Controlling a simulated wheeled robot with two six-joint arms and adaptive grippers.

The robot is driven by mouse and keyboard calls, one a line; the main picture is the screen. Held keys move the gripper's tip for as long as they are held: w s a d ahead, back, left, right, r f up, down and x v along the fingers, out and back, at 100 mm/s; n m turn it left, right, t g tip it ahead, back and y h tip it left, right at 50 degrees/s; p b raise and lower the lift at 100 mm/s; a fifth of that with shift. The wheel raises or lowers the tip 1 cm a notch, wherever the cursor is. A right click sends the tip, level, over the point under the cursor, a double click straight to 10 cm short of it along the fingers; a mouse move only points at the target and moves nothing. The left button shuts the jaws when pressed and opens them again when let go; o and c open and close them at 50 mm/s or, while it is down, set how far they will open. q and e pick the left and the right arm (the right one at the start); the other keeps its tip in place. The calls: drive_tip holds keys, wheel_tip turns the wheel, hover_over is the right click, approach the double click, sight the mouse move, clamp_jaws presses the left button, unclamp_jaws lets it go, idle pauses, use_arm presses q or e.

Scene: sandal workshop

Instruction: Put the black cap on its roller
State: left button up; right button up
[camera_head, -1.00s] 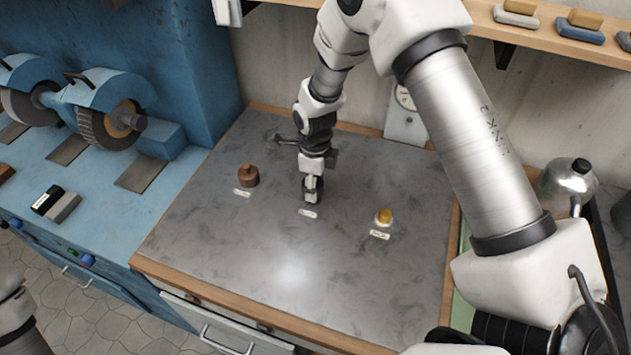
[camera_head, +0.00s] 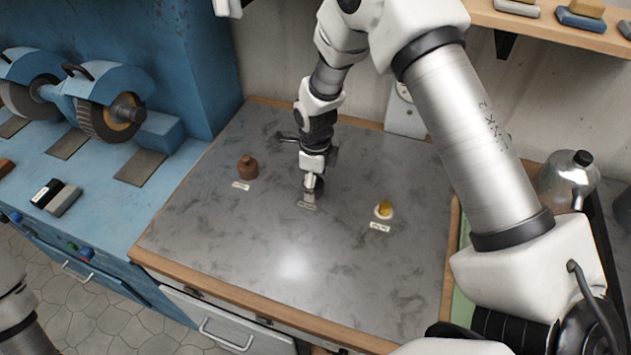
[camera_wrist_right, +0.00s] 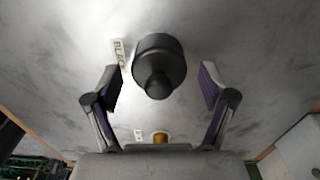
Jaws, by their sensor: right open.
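In the right wrist view, a black piece (camera_wrist_right: 160,62) with a wide round body and a narrower knob stands between the fingers of my right gripper (camera_wrist_right: 157,84). The knob looks seated on the body; I cannot tell whether it is the cap. The fingers are spread, with a gap on each side of the piece. In the head view my right gripper (camera_head: 312,190) points down at the middle of the grey worktop (camera_head: 230,240) and hides most of the black piece. My left gripper is out of view.
A brown knobbed piece (camera_head: 248,167) stands left of my right gripper, and a yellow piece on a white base (camera_head: 384,209) to its right. Each has a small label in front. Grinding wheels (camera_head: 110,105) are at the left, a metal flask (camera_head: 568,180) at the right. The worktop's front is clear.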

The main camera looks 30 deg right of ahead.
wheel_tip(320, 180, up, 12)
drive_tip(key=shift+s+f, duration=0.1)
